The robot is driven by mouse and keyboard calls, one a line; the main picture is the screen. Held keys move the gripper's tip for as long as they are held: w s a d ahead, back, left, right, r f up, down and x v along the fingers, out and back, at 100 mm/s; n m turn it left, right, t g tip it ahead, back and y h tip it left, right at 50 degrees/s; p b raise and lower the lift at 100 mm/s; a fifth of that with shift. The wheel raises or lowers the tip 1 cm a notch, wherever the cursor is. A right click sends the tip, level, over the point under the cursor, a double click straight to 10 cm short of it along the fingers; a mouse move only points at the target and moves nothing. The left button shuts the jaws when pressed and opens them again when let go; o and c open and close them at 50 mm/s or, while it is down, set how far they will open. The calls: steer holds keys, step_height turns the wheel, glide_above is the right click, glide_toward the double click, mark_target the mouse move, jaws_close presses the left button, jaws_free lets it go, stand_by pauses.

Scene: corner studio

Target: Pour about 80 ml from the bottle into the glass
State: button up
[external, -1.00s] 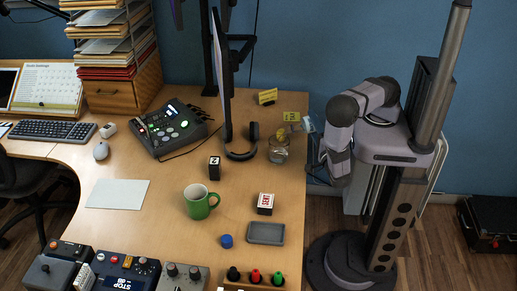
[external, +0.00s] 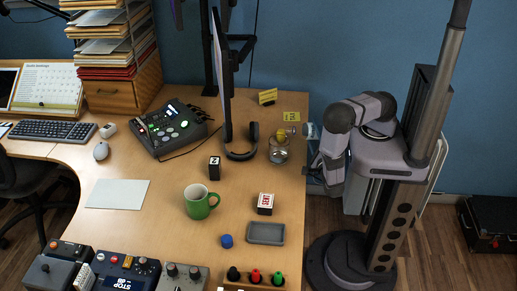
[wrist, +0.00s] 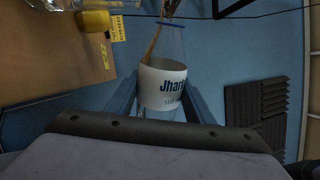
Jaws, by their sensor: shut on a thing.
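The bottle (wrist: 165,88) is clear, with a white label and a blue ring near its neck. My gripper (wrist: 163,108) is shut around it in the wrist view. The glass (external: 279,152) stands on the table, just left of and below the bottle's neck. Its lower part looks greyish; I cannot tell the liquid level. Glassware, likely the glass (wrist: 62,4), shows at the wrist view's top left. No stream is clearly visible.
A yellow object (external: 282,134) is close by the glass, with yellow cards (external: 291,116) behind it. Headphones (external: 242,152) and a monitor (external: 227,75) stand to the left. A green mug (external: 197,203) and a grey tray (external: 266,233) are nearer the front.

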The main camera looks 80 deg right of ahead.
steer(key=shift+s+d+f+m+b, duration=0.1)
steer(key=shift+s+f+m+b, duration=0.1)
steer(key=shift+m+b, duration=0.4)
steer(key=shift+s+r+m+g, duration=0.1)
steer(key=shift+r+m+g, duration=0.05)
steer(key=shift+m+g, duration=0.25)
steer(key=shift+m, duration=0.3)
stand_by(1.0)
